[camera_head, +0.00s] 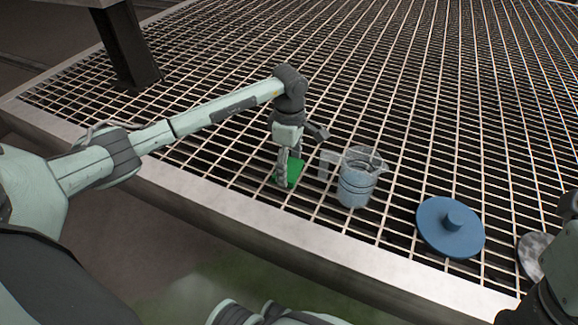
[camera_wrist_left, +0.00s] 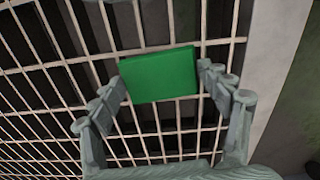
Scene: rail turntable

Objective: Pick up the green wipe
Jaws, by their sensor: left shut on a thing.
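The green wipe (camera_head: 294,172) is a flat green block at my left gripper (camera_head: 288,178) in the head view, just above or on the metal grating. In the left wrist view the green wipe (camera_wrist_left: 160,75) sits between the two fingertips of the left gripper (camera_wrist_left: 160,78), which are shut on it at its left and right edges. I cannot tell whether it is clear of the grating. Part of the wipe is hidden behind the fingers in the head view. My right arm shows at the right edge, but its gripper cannot be made out.
A clear jug (camera_head: 357,185) with a handle stands on the grating (camera_head: 400,225) right of the left gripper. A blue round lid (camera_head: 436,238) with a knob lies further right, and a grey round object (camera_head: 533,252) is partly hidden by my right arm. A dark post (camera_head: 128,45) stands at the upper left.

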